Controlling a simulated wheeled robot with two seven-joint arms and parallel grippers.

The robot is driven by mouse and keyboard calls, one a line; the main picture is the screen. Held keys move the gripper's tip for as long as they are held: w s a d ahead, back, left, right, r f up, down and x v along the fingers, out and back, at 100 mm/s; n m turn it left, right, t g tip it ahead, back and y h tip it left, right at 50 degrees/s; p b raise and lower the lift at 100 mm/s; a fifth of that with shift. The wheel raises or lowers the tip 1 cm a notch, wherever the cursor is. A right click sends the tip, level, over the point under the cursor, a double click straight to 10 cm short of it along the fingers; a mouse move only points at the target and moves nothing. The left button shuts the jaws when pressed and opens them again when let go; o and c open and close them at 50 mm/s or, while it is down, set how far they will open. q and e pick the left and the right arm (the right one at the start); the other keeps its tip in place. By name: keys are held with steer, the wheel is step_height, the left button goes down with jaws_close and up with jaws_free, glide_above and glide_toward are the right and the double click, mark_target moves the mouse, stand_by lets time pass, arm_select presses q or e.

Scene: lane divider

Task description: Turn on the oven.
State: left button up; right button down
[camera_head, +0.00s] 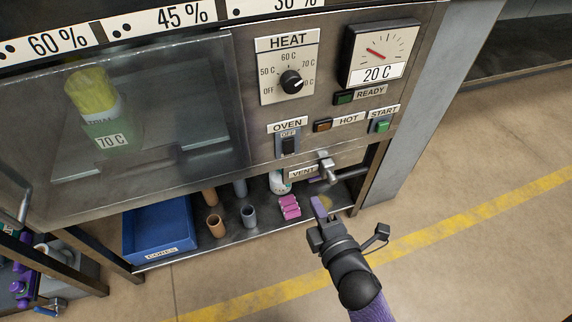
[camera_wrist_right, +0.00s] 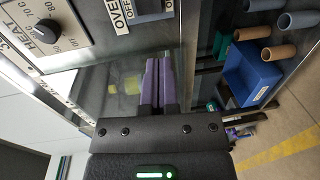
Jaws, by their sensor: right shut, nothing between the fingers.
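The oven front fills the upper left of the head view. Its black switch (camera_head: 288,146) sits under the OVEN label (camera_head: 287,126), with the word OFF visible above the switch. My right gripper (camera_head: 318,207) is below and right of the switch, in front of the lower shelf, apart from the panel. Its purple fingers (camera_wrist_right: 158,82) are shut and empty in the wrist view. The switch also shows at the top edge of that view (camera_wrist_right: 148,6), beyond the fingertips and partly cut off. My left gripper is not in view.
The HEAT knob (camera_head: 291,82) points to the right-hand mark; the dial (camera_head: 380,52) reads low, above a 20 C label. A green START button (camera_head: 382,126) and a metal VENT lever (camera_head: 327,170) are close by. A blue bin (camera_head: 160,236) and tubes occupy the shelf.

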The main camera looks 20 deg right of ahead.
mark_target(290, 152)
steer(key=w+b, duration=0.2)
steer(key=w, duration=0.2)
steer(key=w+f+b, duration=0.1)
steer(key=w+b, duration=0.1)
steer(key=w, duration=0.3)
steer(key=w+b, duration=0.2)
steer(key=w, duration=0.3)
steer(key=shift+a+f, duration=0.2)
steer(key=shift+f, duration=0.05)
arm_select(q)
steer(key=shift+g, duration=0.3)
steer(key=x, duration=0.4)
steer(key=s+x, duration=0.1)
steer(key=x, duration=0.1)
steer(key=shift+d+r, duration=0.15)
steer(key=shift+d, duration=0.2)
